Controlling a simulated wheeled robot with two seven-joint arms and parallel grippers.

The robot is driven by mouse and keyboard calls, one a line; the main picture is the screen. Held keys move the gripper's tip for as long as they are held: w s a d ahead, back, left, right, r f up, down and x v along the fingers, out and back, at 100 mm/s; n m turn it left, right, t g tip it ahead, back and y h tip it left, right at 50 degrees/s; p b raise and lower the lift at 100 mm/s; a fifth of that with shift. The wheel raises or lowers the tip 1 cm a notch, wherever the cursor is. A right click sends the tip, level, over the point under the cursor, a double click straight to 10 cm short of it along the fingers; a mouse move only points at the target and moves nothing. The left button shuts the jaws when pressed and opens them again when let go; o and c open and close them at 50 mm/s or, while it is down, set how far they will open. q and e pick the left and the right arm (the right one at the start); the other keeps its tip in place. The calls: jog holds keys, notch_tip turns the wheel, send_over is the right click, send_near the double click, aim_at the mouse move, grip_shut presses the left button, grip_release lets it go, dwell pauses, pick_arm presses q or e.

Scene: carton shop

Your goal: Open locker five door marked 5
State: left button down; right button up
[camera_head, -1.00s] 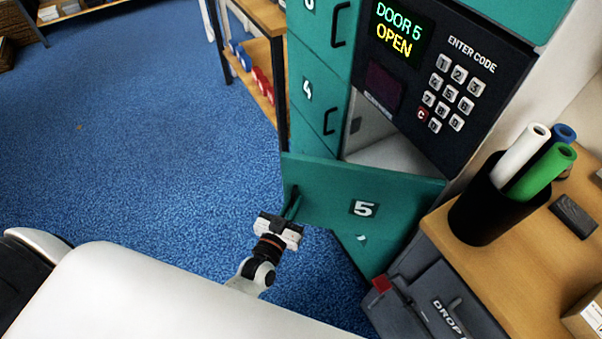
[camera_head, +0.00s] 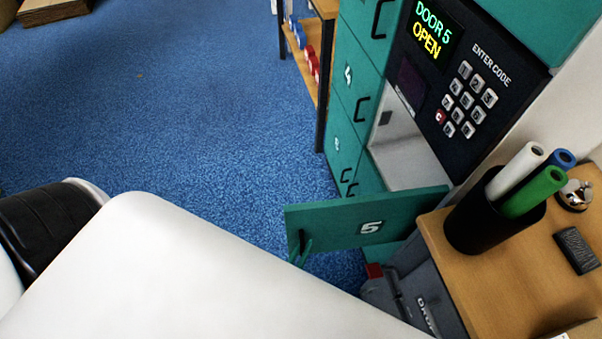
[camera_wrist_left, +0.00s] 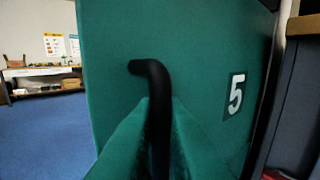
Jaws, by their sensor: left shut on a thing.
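The green door marked 5 (camera_head: 335,222) stands swung out from the locker in the head view, with the locker compartment (camera_head: 400,150) open behind it. The door fills much of the left wrist view (camera_wrist_left: 205,60), with its white 5 at the right. Its black bar handle (camera_wrist_left: 152,75) is near the door's free edge. My left gripper (camera_head: 302,250) is shut on the handle; its green fingers (camera_wrist_left: 155,125) lie on both sides of the bar. My white arm hides most of the gripper in the head view. My right gripper is not in view.
The keypad panel (camera_head: 462,85) reads DOOR 5 OPEN. Other locker doors (camera_head: 350,75) are closed. A wooden counter (camera_head: 470,275) at the right holds a black cup (camera_head: 480,225) of coloured tubes. A shelf (camera_head: 322,70) stands beyond the lockers. Blue floor (camera_head: 180,100) is clear at the left.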

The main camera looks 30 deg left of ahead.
pick_arm(q)
jog(key=shift+s+d, duration=0.25)
jog(key=shift+d, duration=0.1)
jog(key=c, duration=1.7)
grip_release()
jog(key=shift+o, duration=0.6)
jog(key=s+b, duration=0.2)
jog(key=s, duration=1)
jog(key=shift+d, duration=0.45)
jog(key=shift+w, duration=0.1)
